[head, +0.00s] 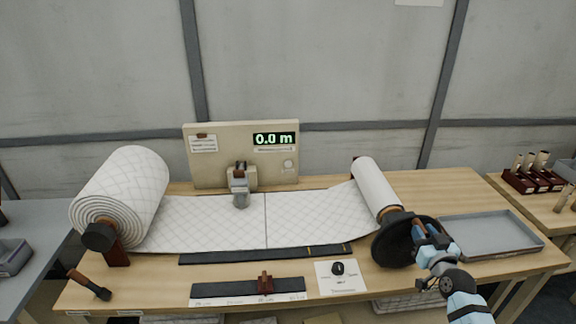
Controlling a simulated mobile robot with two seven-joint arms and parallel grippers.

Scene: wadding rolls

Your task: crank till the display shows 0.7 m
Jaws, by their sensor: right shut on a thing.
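The display (274,139) on the beige panel reads 0.0 m in green. A thick roll of quilted white wadding (122,200) sits at the left of the bench. Its flat sheet (225,222) runs right to a thinner roll (377,187). At that roll's near end is a black crank wheel (391,246). My right gripper (428,232) is shut at the wheel's right side on the crank handle (418,227), mostly hidden by the fingers. My left gripper is not in view.
An empty grey tray (490,250) lies right of the wheel, close to my right arm. A dark-handled tool (90,286) lies at the front left. A black strip with a red slider (265,282) and a white card (342,284) lie along the front.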

